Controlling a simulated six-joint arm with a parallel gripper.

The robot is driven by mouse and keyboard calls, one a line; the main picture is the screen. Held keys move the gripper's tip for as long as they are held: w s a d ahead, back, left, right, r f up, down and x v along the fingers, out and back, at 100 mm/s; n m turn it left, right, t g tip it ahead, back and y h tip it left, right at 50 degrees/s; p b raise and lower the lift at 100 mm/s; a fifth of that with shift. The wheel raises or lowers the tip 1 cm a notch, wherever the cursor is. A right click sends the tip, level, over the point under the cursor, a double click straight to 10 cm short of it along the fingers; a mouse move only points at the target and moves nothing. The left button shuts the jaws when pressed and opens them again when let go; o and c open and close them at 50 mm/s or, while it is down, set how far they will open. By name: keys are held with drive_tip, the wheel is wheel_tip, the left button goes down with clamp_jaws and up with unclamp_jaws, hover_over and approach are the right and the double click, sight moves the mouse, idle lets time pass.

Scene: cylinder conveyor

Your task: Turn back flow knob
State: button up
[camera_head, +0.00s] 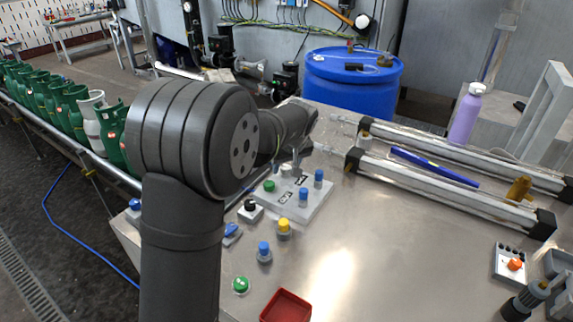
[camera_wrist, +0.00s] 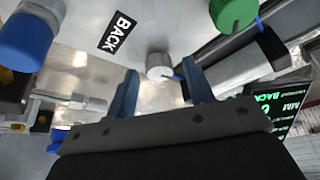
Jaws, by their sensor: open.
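The back flow knob is a small silver-grey knob (camera_wrist: 159,66) beside a black label reading BACK (camera_wrist: 117,33) in the wrist view. My gripper (camera_wrist: 160,74) is open, with one blue finger on each side of the knob in the picture. The right fingertip looks very close to it; I cannot tell whether it touches. In the head view my gripper is over the light control panel (camera_head: 312,213), and my arm covers part of it. The back flow knob cannot be made out clearly there.
A green knob (camera_wrist: 232,14) and a large blue knob (camera_wrist: 30,40) flank the wrist view. A display (camera_wrist: 270,108) with green text is at right. Several buttons, a red tray (camera_head: 286,306), metal cylinders (camera_head: 425,178) and a blue barrel (camera_head: 350,88) surround the panel.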

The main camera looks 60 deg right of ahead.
drive_tip(key=shift+c, duration=0.2)
drive_tip(key=c, duration=1)
drive_tip(key=shift+o, duration=0.3)
drive_tip(key=shift+m, duration=0.3)
drive_tip(key=m+g, duration=0.1)
drive_tip(key=m, duration=0.1)
drive_tip(key=m+h, duration=0.1)
drive_tip(key=m, duration=0.2)
drive_tip(key=shift+w+a+g+h, duration=0.1)
drive_tip(key=shift+w+g+h, duration=0.1)
drive_tip(key=shift+g+h, duration=0.15)
drive_tip(key=m+g, duration=0.1)
drive_tip(key=m, duration=0.1)
drive_tip(key=m+g, duration=0.1)
drive_tip(key=m, duration=0.2)
drive_tip(key=shift+w, duration=0.1)
drive_tip(key=shift+m, duration=0.5)
